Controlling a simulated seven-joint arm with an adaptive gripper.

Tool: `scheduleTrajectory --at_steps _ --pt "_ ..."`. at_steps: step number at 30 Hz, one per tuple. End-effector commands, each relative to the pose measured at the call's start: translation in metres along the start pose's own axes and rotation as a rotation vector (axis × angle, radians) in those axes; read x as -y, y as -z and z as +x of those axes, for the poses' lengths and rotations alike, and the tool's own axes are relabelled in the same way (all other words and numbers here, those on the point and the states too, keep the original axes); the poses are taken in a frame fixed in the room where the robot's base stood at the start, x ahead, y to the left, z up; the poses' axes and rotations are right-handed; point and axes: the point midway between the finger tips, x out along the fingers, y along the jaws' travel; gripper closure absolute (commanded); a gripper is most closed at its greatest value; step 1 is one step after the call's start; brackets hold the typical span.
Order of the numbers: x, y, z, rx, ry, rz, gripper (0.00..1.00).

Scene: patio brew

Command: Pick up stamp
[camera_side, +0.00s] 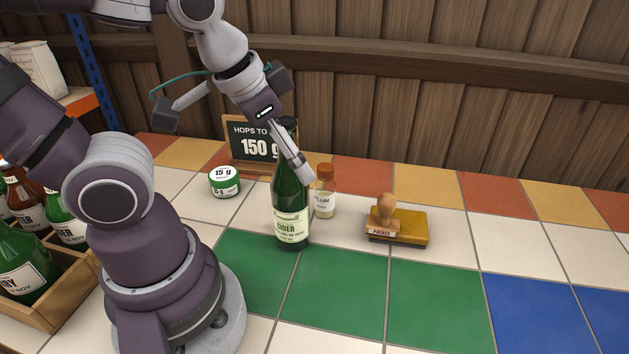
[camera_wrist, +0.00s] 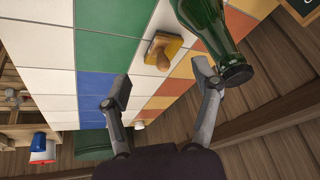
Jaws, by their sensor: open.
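The stamp (camera_side: 385,210) has a rounded wooden handle and a block with a "PACKED" label. It sits at the front left of a yellow ink pad (camera_side: 413,226) on the tiles; I cannot tell whether it touches the pad. In the wrist view the stamp's handle (camera_wrist: 157,61) shows ahead of the fingers, with the pad (camera_wrist: 172,44) behind it. My gripper (camera_side: 300,160) is above the tiles, left of and higher than the stamp, overlapping the cider bottle's neck in the side view. In the wrist view my gripper (camera_wrist: 160,84) is open and empty.
The green cider bottle (camera_side: 290,215) stands left of the stamp, close to my right finger in the wrist view. A small plum bottle (camera_side: 325,200) stands between them. A green-and-white tin (camera_side: 224,181) and a hops sign (camera_side: 250,142) are further left. Tiles right of the pad are clear.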

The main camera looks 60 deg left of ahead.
Motion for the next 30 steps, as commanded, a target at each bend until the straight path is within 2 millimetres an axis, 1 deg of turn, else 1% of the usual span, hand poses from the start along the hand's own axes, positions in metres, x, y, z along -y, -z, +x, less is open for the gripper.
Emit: scheduleTrajectory --at_steps 1,3,5,8,9,11,12,14,15,17,18,21,24,25,30 --pt "-0.003 0.002 0.013 0.036 0.019 0.105 0.36" --pt "-0.004 0.004 0.032 0.077 0.076 0.278 0.36" --pt "-0.004 0.001 0.047 0.133 0.132 0.422 0.36" --pt "-0.003 -0.005 0.071 0.231 0.247 0.722 0.36" --pt "-0.003 -0.006 0.080 0.270 0.306 0.875 0.36" --pt "-0.003 -0.006 0.092 0.325 0.406 1.131 0.36" --pt "-0.004 -0.004 0.098 0.356 0.478 1.308 0.36" --pt "-0.009 0.001 0.104 0.390 0.584 1.563 0.36" --pt "-0.014 0.005 0.107 0.407 0.652 1.719 0.36" --pt "-0.023 0.011 0.111 0.426 0.753 1.940 0.36" --pt "-0.031 0.014 0.113 0.435 0.820 2.080 0.36" --pt "-0.050 0.019 0.116 0.444 0.961 2.350 0.36" --pt "-0.060 0.021 0.117 0.447 1.038 2.480 0.36" --pt "-0.060 0.022 0.119 0.450 1.049 2.495 0.36" --pt "-0.048 0.040 0.137 0.454 1.058 2.500 0.36"
